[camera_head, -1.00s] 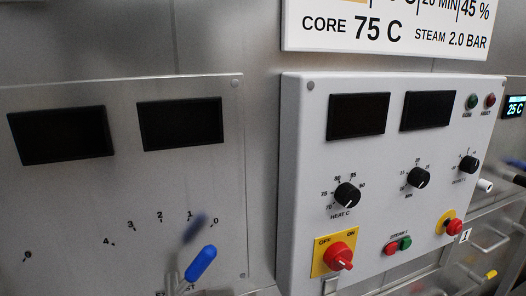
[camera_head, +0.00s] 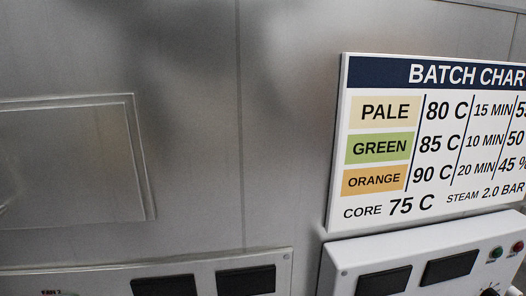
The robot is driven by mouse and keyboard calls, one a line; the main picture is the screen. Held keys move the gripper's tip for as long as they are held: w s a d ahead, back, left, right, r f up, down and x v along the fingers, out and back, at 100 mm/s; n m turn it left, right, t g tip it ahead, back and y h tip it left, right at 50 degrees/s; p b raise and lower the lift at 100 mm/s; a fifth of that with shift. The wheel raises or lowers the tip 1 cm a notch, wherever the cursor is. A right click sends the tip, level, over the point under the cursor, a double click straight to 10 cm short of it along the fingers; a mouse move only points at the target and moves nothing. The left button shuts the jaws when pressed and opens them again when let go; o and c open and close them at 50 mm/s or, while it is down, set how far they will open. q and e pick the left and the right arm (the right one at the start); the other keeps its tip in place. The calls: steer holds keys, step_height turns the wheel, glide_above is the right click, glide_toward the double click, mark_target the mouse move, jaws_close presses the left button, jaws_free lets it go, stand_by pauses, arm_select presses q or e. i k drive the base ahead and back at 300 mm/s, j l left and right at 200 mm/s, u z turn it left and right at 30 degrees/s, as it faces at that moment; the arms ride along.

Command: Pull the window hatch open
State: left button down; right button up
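A framed rectangular panel (camera_head: 70,165), which looks like the window hatch, is at the left edge of the head view, set on the grey metal wall. Its left part is cut off by the picture edge. It has a pale raised rim and a dull grey pane, and it looks closed. A faint bright curved shape shows at its far left, too unclear to name. Neither of my grippers is in view.
A batch chart sign (camera_head: 435,140) hangs on the wall at the right. Below it is the top of a white control box (camera_head: 335,270) with dark displays. A grey panel (camera_head: 105,280) with two dark displays is at the bottom left. The wall (camera_head: 240,110) between is bare.

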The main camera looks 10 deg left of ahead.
mark_target(62, 165)
steer(key=j+u, duration=0.1)
steer(key=u, duration=0.3)
steer(key=j+u, duration=0.1)
steer(key=u, duration=0.25)
steer(key=i+u, duration=0.1)
steer(key=u, duration=0.3)
